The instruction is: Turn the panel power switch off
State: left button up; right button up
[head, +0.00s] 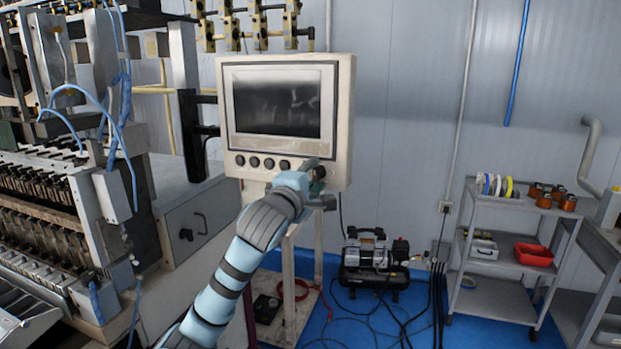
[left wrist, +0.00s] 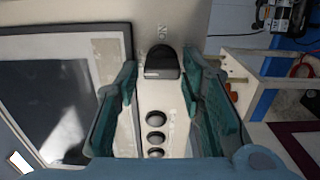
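The control panel (head: 343,120) is a beige box with a dark screen, and a row of dark round knobs (head: 269,163) runs along its lower edge. The power switch (left wrist: 163,62) is a large black knob with an "ON" mark beside it in the left wrist view. My left gripper (head: 318,172) is at the panel's lower right corner and hides most of the switch in the head view. In the left wrist view its teal fingers (left wrist: 160,64) are open, one on each side of the switch. I cannot tell if either finger touches it. My right gripper is out of view.
The coil winding machine (head: 60,200) stands at the left. A compressor (head: 374,262) sits on the blue floor behind the panel stand. A grey shelf cart (head: 500,290) with spools and a red bin (head: 533,254) stands at the right. Cables lie on the floor.

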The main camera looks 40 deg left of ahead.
pick_arm(q)
jog(key=shift+o, duration=0.3)
jog(key=shift+w+f, duration=0.1)
jog(key=v, duration=1.2)
jog(key=shift+w, duration=0.1)
